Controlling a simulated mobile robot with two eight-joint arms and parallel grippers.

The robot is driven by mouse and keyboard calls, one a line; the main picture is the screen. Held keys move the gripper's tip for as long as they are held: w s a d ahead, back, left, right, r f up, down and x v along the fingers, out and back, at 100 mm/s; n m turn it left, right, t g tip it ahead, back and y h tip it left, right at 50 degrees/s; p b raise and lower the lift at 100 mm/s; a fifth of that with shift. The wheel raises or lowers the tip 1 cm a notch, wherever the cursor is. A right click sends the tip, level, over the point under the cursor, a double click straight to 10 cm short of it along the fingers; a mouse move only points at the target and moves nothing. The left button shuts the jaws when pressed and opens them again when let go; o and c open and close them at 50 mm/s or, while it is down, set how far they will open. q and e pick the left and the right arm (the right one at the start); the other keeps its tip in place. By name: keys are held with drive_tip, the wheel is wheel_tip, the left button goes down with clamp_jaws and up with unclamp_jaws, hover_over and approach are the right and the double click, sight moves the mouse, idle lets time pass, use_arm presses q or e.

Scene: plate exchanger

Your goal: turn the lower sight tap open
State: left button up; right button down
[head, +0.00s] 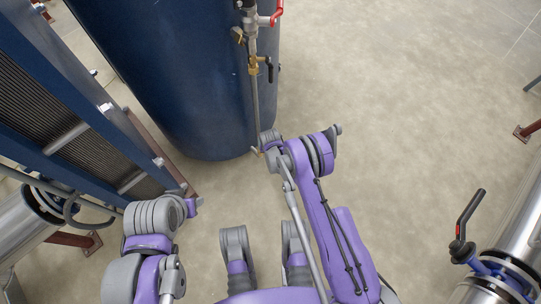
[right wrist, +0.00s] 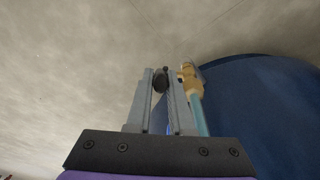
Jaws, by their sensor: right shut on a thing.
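The lower sight tap (right wrist: 190,78) is brass and sits on a light blue tube (right wrist: 201,118) in the right wrist view. In the head view only a small brass bit (head: 258,151) shows at the tube's low end, mostly hidden by my right gripper (head: 268,141). In the right wrist view my right gripper (right wrist: 161,80) is shut on the tap's black handle (right wrist: 161,78), seen between the fingertips. My left gripper (head: 190,201) is low at the left, away from the tap; its fingers are unclear.
A dark blue tank (head: 185,85) stands behind the tube. Another brass tap (head: 254,67) with a black handle and a red lever (head: 277,13) are higher up. A plate stack (head: 62,125) is at left, a steel pipe (head: 520,240) at right. The floor right of the tank is clear.

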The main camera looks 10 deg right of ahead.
drive_tip(key=shift+w+g, duration=0.15)
drive_tip(key=shift+g, duration=0.15)
drive_tip(key=c, duration=0.8)
unclamp_jaws()
drive_tip(key=r+p, duration=0.1)
drive_tip(key=r, duration=0.2)
drive_tip(key=s+r+p, duration=0.1)
drive_tip(key=r, duration=0.6)
drive_tip(key=shift+s+a+r+p, duration=0.1)
drive_tip(key=shift+s+r+p, duration=0.15)
drive_tip(key=shift+r+p, duration=0.15)
drive_tip(key=shift+c, duration=0.2)
